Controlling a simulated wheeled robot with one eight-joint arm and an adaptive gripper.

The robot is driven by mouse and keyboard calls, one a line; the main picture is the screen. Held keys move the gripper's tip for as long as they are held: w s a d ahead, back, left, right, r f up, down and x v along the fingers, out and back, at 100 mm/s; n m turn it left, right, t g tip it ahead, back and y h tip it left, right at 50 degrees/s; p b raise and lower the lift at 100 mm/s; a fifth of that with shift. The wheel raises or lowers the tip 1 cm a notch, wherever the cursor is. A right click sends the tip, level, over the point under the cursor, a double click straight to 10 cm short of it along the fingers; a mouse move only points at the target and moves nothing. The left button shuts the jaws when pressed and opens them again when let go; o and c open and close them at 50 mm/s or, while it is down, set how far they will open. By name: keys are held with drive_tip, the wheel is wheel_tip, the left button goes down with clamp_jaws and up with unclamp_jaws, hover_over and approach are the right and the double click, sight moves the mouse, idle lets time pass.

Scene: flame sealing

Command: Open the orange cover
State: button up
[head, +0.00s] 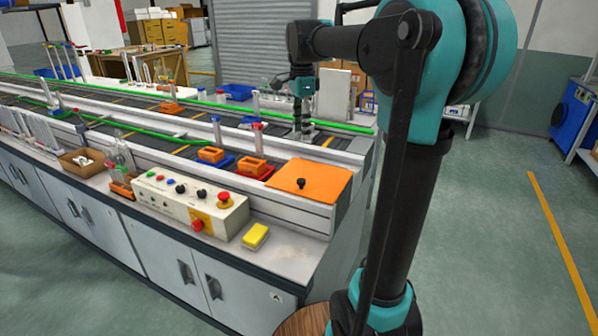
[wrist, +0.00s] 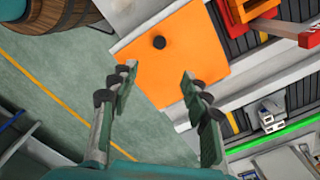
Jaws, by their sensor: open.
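The orange cover (head: 312,179) lies flat and closed on the near right end of the conveyor bench, with a black knob (head: 301,183) on top. In the wrist view the orange cover (wrist: 180,62) is beyond my fingers and its black knob (wrist: 159,42) shows near its upper left part. My gripper (head: 302,132) hangs above the conveyor behind the cover in the head view. In the wrist view my gripper (wrist: 157,76) has its fingers spread wide and empty, apart from the knob.
A control panel (head: 190,203) with a red button and a yellow block (head: 256,236) are left of the cover. A wooden barrel (wrist: 62,12) stands near the bench end. Floor to the right is open.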

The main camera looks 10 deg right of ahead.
sight(301, 180)
wheel_tip(301, 180, down, 17)
drive_tip(key=shift+s+f, duration=0.1)
idle(0.4)
drive_tip(key=shift+c, duration=0.4)
clamp_jaws()
